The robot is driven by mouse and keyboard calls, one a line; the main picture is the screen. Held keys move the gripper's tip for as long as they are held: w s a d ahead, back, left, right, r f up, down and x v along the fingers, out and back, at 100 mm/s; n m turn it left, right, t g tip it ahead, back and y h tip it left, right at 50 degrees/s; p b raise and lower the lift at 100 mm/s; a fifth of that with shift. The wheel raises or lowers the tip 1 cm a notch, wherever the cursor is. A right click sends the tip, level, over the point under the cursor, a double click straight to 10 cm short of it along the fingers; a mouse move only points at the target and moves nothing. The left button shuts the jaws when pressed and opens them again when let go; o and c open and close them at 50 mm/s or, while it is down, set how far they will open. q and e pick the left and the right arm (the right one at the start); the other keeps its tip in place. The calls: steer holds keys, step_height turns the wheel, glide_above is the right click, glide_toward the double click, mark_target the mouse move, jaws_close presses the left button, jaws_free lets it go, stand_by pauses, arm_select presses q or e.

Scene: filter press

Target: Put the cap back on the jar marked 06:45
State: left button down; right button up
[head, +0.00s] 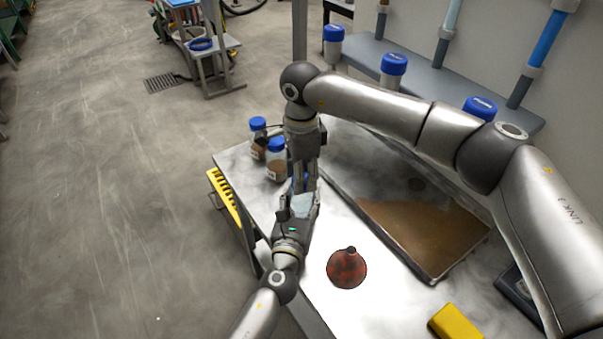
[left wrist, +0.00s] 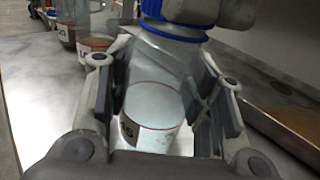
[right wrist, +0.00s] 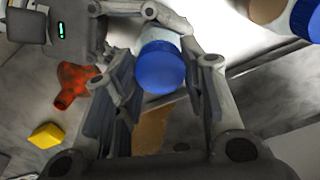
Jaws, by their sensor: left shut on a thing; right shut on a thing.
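The clear jar (head: 302,206) is held upright by my left gripper (head: 298,214) above the metal table. In the left wrist view the jar (left wrist: 152,108) looks empty and has a red-lined label, only partly readable. The blue cap (right wrist: 161,67) is between the fingers of my right gripper (head: 303,168), which comes down from above and is shut on it. In the left wrist view the cap (left wrist: 172,32) is right at the jar's mouth. I cannot tell whether it is seated or threaded.
Two blue-capped jars (head: 276,160) with brown contents stand behind on the table. A red funnel (head: 347,270) and a yellow block (head: 456,323) are at the front. A tray (head: 432,279) of brown material lies to the right. A yellow rack (head: 228,201) hangs at the left edge.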

steer(key=m, duration=1)
steer(key=shift+m, duration=0.3)
steer(key=m, duration=1.5)
steer(key=shift+w, duration=0.1)
steer(key=m, duration=0.3)
steer(key=shift+m, duration=0.4)
steer(key=m, duration=0.3)
steer(key=shift+d, duration=0.1)
steer(key=m, duration=0.4)
steer(key=o, duration=0.7)
steer(key=shift+f, duration=0.1)
